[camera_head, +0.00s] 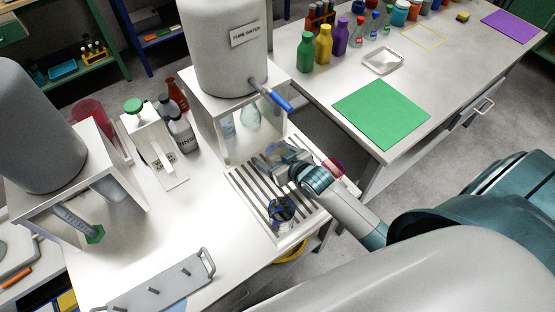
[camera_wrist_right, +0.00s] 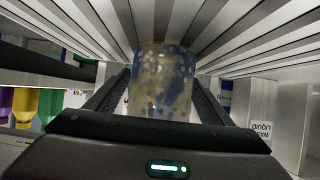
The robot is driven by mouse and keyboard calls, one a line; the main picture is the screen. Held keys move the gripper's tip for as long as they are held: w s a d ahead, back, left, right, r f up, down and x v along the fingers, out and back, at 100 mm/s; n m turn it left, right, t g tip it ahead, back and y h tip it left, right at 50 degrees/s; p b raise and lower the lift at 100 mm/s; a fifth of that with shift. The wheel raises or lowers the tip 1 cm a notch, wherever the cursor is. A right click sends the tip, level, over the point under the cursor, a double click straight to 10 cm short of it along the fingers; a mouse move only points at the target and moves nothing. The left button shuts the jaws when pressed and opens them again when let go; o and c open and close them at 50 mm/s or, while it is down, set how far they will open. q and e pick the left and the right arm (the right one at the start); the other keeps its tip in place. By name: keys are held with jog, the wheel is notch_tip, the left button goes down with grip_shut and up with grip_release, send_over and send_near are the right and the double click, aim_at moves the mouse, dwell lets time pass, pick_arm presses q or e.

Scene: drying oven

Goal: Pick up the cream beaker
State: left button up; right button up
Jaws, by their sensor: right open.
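My right gripper (camera_head: 272,153) reaches in from the right, low over the slatted rack (camera_head: 240,189). In the right wrist view its two dark fingers (camera_wrist_right: 160,100) stand apart on either side of a see-through beaker (camera_wrist_right: 163,85) with cream and blue-grey speckles, likely the cream beaker. The jaws are open around it; I cannot tell whether a finger touches it. In the head view that beaker is not clear, as the gripper covers the spot. A blue beaker (camera_head: 282,212) stands on the rack nearer me. My left gripper is not in view.
A pink-red beaker (camera_head: 334,166) shows just beyond my right wrist. The pure water tank (camera_head: 222,50) on its white stand (camera_head: 208,104) rises behind the rack, with a blue-handled tap (camera_head: 280,101). A metal-handled tray (camera_head: 160,284) lies at the front left.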

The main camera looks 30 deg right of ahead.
aim_at(272, 148)
dwell(0.4)
jog(key=c, duration=1.2)
jog(key=shift+r, duration=0.35)
jog(key=shift+r+b, duration=0.45)
jog(key=shift+r, duration=1.1)
jog(key=s+d+r+b, duration=0.2)
jog(key=d+r, duration=0.5)
jog(key=d, duration=0.4)
jog(key=shift+s+d+b, duration=0.15)
jog(key=shift+b, duration=0.25)
jog(key=shift+d+r, duration=0.1)
jog(key=shift+r, duration=0.05)
